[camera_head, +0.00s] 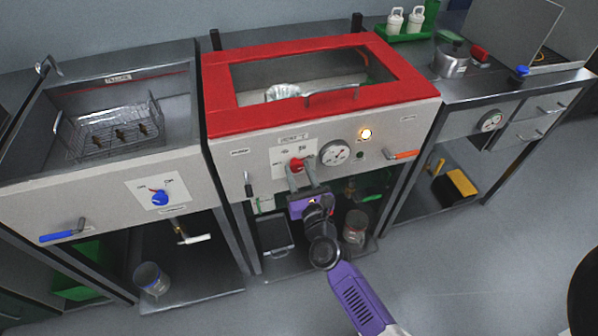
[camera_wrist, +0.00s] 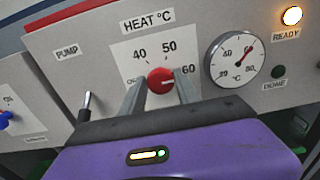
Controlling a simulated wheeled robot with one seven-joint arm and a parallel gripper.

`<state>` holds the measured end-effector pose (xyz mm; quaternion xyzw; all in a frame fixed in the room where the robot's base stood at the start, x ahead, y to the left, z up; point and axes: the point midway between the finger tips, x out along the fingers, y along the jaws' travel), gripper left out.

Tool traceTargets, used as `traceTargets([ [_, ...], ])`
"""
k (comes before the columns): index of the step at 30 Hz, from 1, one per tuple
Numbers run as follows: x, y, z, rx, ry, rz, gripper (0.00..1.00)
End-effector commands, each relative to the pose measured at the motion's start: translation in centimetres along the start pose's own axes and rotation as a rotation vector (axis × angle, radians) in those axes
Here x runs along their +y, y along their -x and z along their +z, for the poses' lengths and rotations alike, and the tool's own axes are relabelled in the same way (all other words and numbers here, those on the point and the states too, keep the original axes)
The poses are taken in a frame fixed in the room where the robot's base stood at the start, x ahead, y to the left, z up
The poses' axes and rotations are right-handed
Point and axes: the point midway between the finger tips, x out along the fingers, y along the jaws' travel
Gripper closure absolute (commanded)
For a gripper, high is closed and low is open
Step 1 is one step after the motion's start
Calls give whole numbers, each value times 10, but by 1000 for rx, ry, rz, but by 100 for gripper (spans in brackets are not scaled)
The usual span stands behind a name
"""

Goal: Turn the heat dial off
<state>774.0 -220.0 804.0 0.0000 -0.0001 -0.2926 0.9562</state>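The red heat dial (camera_head: 297,165) is on the front panel of the middle, red-topped unit. In the wrist view the dial (camera_wrist: 160,81) sits under the label HEAT °C, with marks 40, 50 and 60 around it. Its pointer direction is hard to make out. My gripper (camera_head: 301,170) is in front of the panel, its two grey fingers on either side of the dial. In the wrist view my gripper (camera_wrist: 159,88) has its fingers apart, with the dial between their tips. I cannot tell whether the fingers touch it.
A gauge (camera_wrist: 236,58) is right of the dial, with a lit READY lamp (camera_wrist: 292,16). A PUMP lever (camera_wrist: 88,104) is at the left. An orange-handled valve (camera_head: 402,154) sticks out at the right. The left unit has a blue dial (camera_head: 160,198).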

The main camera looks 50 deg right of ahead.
Motion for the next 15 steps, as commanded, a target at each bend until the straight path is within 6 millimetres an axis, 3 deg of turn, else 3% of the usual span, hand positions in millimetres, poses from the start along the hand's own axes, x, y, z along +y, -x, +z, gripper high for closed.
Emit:
traceTargets([
  [2, 0, 0, 0, 0, 0, 0, 100],
  [15, 0, 0, 0, 1, 100, 0, 100],
])
